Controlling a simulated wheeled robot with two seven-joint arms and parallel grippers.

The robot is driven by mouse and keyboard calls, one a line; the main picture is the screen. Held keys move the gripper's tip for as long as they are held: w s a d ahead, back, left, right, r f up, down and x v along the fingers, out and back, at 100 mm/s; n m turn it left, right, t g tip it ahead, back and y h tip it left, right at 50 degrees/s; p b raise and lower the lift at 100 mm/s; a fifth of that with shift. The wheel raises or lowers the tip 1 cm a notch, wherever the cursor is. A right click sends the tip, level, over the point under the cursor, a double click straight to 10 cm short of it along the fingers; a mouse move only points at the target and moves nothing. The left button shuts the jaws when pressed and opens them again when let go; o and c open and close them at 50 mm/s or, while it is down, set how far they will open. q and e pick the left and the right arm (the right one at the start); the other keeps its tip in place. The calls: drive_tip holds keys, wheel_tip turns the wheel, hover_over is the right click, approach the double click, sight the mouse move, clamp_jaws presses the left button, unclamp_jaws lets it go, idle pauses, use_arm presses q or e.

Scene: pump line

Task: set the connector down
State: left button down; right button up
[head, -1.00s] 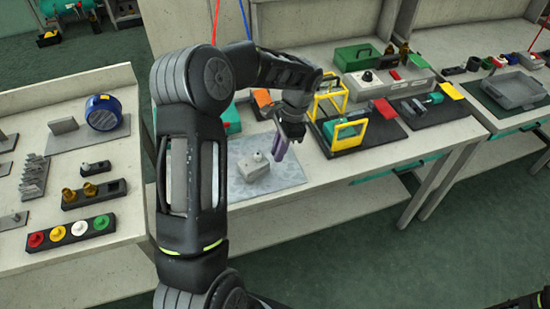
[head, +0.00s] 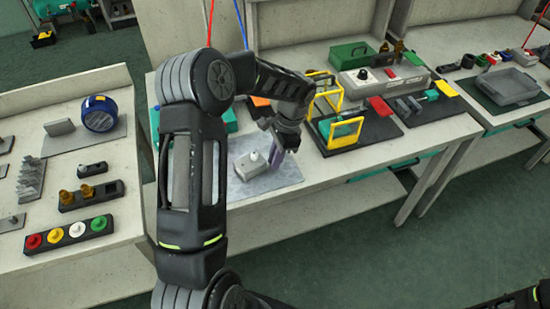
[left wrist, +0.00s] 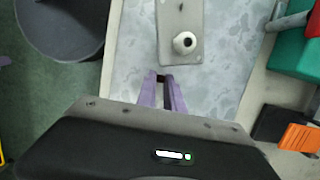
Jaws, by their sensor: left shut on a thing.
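My left gripper (head: 276,156) has purple fingers and reaches down over the grey mottled mat (head: 285,177). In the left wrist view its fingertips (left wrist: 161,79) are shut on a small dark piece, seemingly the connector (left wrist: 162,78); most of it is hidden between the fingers. A grey block with a round white knob (head: 247,167) sits on the mat, just left of the fingers in the head view. It also shows ahead of the fingertips in the left wrist view (left wrist: 180,20). I cannot tell whether the held piece touches the mat.
A yellow-framed fixture (head: 342,132) stands on a dark mat right of the gripper. A green box (head: 353,55) and a grey control box (head: 386,79) stand behind it. The left bench holds a blue round device (head: 101,113) and a button strip (head: 68,233). The mat's front is bare.

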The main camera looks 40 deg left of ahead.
use_arm(q)
drive_tip(key=c, duration=1.5)
unclamp_jaws()
drive_tip(key=shift+o, duration=0.2)
drive_tip(key=shift+r, duration=0.15)
drive_tip(key=v, duration=1.2)
drive_tip(key=shift+w, duration=0.1)
